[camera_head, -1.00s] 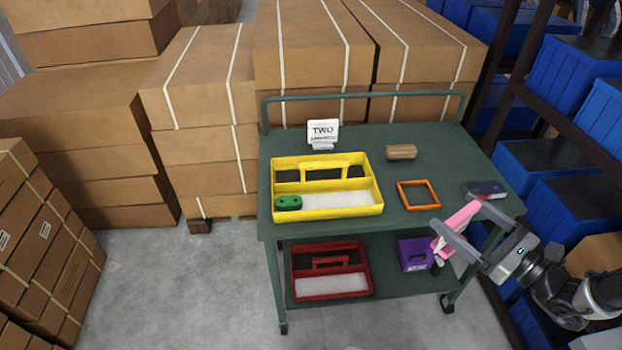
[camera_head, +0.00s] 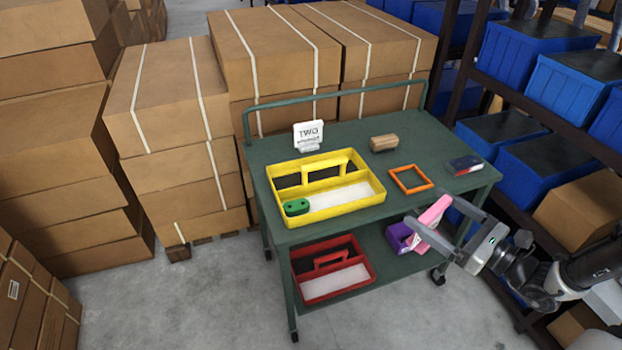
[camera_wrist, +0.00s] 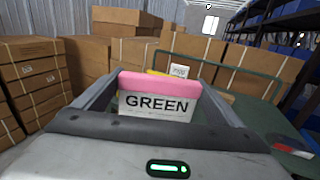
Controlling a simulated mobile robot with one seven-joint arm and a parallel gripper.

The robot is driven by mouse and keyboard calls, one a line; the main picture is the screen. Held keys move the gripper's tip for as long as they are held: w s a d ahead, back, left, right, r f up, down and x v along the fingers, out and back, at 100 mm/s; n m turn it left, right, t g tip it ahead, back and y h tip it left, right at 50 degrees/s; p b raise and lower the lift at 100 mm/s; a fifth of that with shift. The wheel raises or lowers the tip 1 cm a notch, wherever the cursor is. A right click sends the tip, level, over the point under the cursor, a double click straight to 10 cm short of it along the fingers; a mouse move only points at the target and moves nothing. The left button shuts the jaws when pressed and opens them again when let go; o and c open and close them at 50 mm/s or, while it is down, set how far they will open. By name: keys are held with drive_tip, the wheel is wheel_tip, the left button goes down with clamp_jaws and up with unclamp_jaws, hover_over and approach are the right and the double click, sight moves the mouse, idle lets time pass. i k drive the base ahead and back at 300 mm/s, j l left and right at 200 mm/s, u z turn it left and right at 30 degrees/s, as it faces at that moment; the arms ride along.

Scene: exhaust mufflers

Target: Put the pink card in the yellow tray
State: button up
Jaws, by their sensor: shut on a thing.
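My gripper (camera_head: 445,224) is shut on the pink card (camera_head: 433,215), in front of the cart's right side in the head view. In the wrist view the pink card (camera_wrist: 160,96) stands between the fingers, with a white face reading "GREEN" below a pink top. The yellow tray (camera_head: 352,209) sits on the cart's top shelf, to the left of my gripper and apart from it. A green object (camera_head: 296,207) lies in its front left part. Most of the tray is hidden behind the card in the wrist view.
The green cart (camera_head: 440,192) also holds an orange frame (camera_head: 411,179), a wooden block (camera_head: 383,143), a dark box (camera_head: 465,165) and a "TWO" sign (camera_head: 308,136). A red tray (camera_head: 332,282) and purple box (camera_head: 400,238) are on the lower shelf. Blue bins (camera_head: 569,90) stand right.

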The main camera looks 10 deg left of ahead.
sight(286, 184)
drive_tip(key=k+j+z, duration=0.15)
drive_tip(key=j, duration=0.3)
drive_tip(key=k+j+z, duration=0.15)
drive_tip(key=j, duration=0.3)
drive_tip(key=j+z, duration=0.3)
drive_tip(key=j, duration=0.65)
drive_tip(key=j+z, duration=0.3)
drive_tip(key=j, duration=0.65)
drive_tip(key=k+j+z, duration=0.1)
drive_tip(key=j+z, duration=0.25)
drive_tip(key=j, duration=1.55)
